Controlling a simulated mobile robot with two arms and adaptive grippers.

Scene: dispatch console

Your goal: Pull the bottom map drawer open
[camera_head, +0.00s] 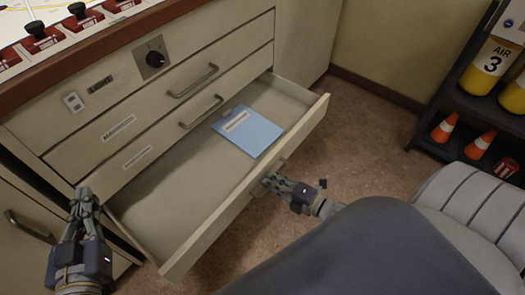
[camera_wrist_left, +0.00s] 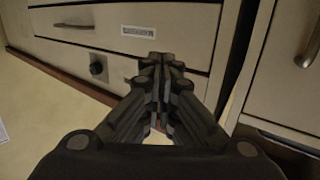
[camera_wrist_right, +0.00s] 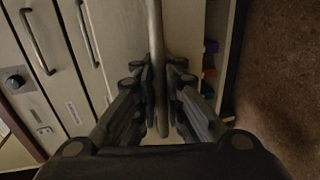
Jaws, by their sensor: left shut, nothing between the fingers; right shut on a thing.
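The bottom map drawer (camera_head: 172,262) stands pulled well out of the cream cabinet in the head view. A blue folder (camera_head: 248,132) with a white label lies inside it. My right gripper (camera_head: 268,181) is at the drawer's front, shut on its handle (camera_head: 282,161). In the right wrist view the handle bar (camera_wrist_right: 156,60) runs between the fingers of the right gripper (camera_wrist_right: 160,95). My left gripper (camera_head: 84,195) is shut and empty at the drawer's left side, in front of the cabinet. It also shows shut in the left wrist view (camera_wrist_left: 162,65).
Two closed drawers with handles (camera_head: 193,80) (camera_head: 201,112) sit above. A dark knob (camera_head: 155,58) is on the panel. A grey chair (camera_head: 475,205) stands close on the right. A dark shelf (camera_head: 470,105) holds yellow cylinders and orange cones. Carpet between drawer and shelf is clear.

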